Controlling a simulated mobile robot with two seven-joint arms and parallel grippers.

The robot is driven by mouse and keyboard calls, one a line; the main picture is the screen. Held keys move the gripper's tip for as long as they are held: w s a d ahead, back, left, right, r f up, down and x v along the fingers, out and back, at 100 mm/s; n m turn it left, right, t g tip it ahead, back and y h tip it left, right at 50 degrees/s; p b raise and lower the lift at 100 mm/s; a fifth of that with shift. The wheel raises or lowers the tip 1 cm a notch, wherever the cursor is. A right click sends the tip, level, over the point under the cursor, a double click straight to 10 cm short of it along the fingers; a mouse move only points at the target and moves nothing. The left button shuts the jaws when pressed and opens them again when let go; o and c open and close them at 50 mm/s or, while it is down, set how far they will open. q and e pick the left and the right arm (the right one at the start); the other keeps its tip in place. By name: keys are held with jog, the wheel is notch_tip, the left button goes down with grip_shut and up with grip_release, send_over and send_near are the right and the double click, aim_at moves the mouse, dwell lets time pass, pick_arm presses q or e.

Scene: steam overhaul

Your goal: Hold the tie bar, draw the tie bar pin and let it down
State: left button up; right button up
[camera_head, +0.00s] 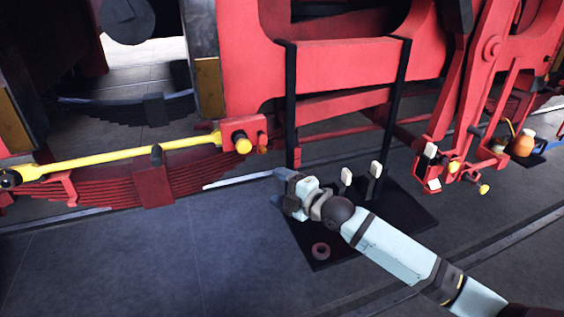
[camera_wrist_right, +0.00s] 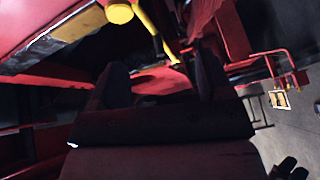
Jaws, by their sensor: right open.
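The yellow tie bar (camera_head: 120,158) runs from a dark joint at the far left to a red bracket (camera_head: 254,133). A yellow round-headed pin (camera_head: 243,145) sits in that bracket at the bar's right end. My right gripper (camera_head: 280,188) is open and empty, below and to the right of the pin, apart from it. In the right wrist view its two dark fingers (camera_wrist_right: 163,82) stand apart. A yellow round head (camera_wrist_right: 120,13) and a yellow bar (camera_wrist_right: 152,30) show beyond them at the top. My left gripper is not in view.
Red rods and yellow knobs (camera_head: 484,189) hang at the right. The floor at front left is clear.

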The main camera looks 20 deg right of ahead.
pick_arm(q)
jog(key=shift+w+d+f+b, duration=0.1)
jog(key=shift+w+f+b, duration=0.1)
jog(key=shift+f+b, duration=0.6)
pick_arm(e)
jog(key=w+r+n, duration=0.1)
jog(key=w, duration=0.1)
jog(key=w+a+r, duration=0.1)
jog(key=w+r, duration=0.1)
jog(key=w, duration=0.1)
jog(key=w+r+n, duration=0.1)
jog(key=w+r, duration=0.1)
jog(key=w, duration=0.1)
jog(key=shift+a+r+n+y, duration=0.15)
jog(key=shift+a+n+y, duration=0.15)
jog(key=shift+a, duration=0.1)
pick_arm(q)
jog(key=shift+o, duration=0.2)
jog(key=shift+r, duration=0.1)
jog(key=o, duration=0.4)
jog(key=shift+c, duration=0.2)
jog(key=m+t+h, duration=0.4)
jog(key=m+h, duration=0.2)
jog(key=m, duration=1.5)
send_near(157, 158)
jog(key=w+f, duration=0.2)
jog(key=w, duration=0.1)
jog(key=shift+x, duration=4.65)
